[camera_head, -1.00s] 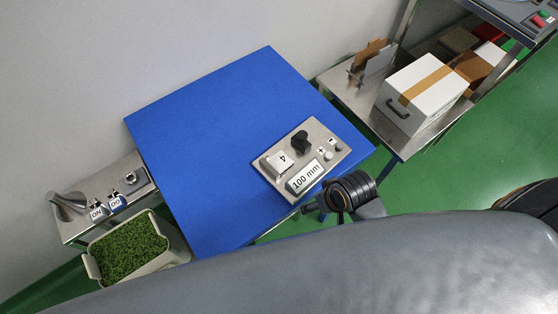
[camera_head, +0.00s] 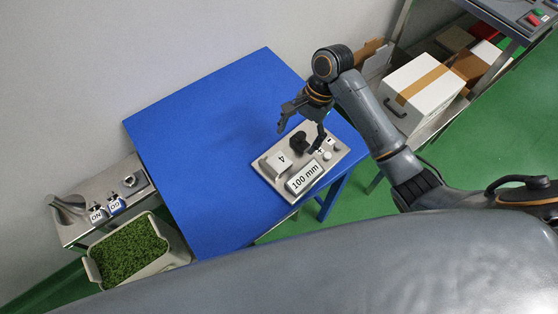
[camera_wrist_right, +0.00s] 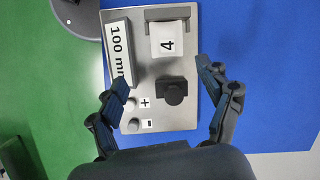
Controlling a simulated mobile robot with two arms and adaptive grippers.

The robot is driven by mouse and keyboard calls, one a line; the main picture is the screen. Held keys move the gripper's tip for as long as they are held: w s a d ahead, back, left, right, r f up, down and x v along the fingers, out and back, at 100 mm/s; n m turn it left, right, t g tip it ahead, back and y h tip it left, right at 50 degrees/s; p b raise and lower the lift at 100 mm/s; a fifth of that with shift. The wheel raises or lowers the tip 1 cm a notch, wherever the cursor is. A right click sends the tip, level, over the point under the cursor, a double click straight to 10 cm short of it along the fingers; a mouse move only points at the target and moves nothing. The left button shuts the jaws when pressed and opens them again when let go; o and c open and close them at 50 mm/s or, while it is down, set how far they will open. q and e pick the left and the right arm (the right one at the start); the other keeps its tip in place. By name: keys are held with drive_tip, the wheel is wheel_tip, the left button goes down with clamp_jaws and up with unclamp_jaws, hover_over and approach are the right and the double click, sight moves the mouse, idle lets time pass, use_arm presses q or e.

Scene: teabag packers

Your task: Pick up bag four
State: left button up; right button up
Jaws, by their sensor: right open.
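Bag four (camera_head: 281,159) is a small white packet marked "4", on the grey metal panel (camera_head: 264,173) on the blue table. It also shows in the right wrist view (camera_wrist_right: 167,32), at the top, in a grey holder. My right gripper (camera_head: 298,139) is open and empty. It is above the panel's far side, around the black knob (camera_head: 297,138) in the head view. In the right wrist view its fingers (camera_wrist_right: 163,82) are spread to either side of the panel's lower part, and bag four lies beyond the fingertips. My left gripper is not in view.
The panel also bears a "100 mm" display (camera_head: 305,176) and plus and minus buttons. The rest of the blue table (camera_head: 200,130) is clear. A bin of green leaves (camera_head: 130,250) and a metal ON/GO panel (camera_head: 75,225) stand left. Boxes (camera_head: 420,92) sit on a shelf at right.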

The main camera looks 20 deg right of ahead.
drive_tip(key=w+r+m, duration=0.1)
drive_tip(key=w+r, duration=0.1)
drive_tip(key=r, duration=0.1)
drive_tip(key=d+r+m, duration=0.1)
drive_tip(key=shift+w+d+r+m+g, duration=0.1)
drive_tip(key=shift+w+r+m+g, duration=0.05)
drive_tip(key=shift+w+m+g, duration=0.2)
approach(281, 160)
wheel_tip(281, 160, down, 3)
drive_tip(key=shift+r+p, duration=0.1)
drive_tip(key=shift+p, duration=0.25)
drive_tip(key=x, duration=0.1)
drive_tip(key=p+x, duration=0.1)
drive_tip(key=x, duration=0.1)
drive_tip(key=a+x, duration=0.1)
drive_tip(key=x, duration=0.1)
drive_tip(key=shift+s+d+r, duration=0.1)
drive_tip(key=shift+s+r, duration=0.15)
drive_tip(key=shift+f, duration=0.25)
drive_tip(key=c, duration=0.8)
